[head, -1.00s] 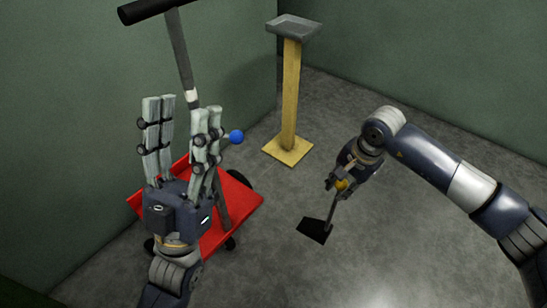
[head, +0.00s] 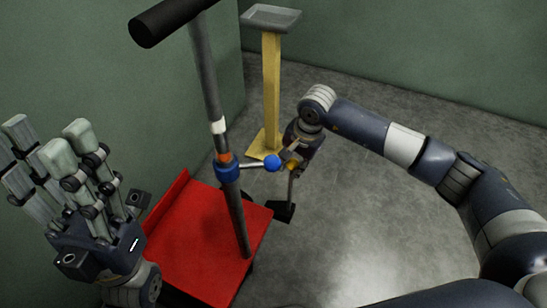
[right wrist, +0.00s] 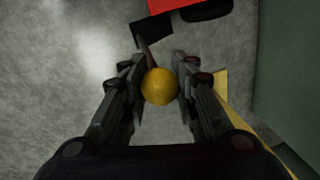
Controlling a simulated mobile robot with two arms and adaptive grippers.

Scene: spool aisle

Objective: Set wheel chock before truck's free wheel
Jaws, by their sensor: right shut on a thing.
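The chock is a black wedge (head: 281,211) on a thin rod topped by a yellow ball. My right gripper (head: 293,158) is shut on the yellow ball (right wrist: 160,87), with the wedge hanging below. The red truck (head: 190,235) stands left of the chock, its grey post rising to a black handle. In the right wrist view the wedge (right wrist: 152,28) is close to a black wheel (right wrist: 207,10) at the truck's edge. I cannot tell whether they touch or whether the wedge rests on the floor. My left gripper (head: 50,145) is open and empty at the left.
A blue collar with a lever and blue ball (head: 272,162) sticks out from the truck's post, close to my right gripper. A yellow pedestal (head: 271,90) with a grey tray top stands behind. Green walls close the left and back. The floor (head: 350,220) at right is clear.

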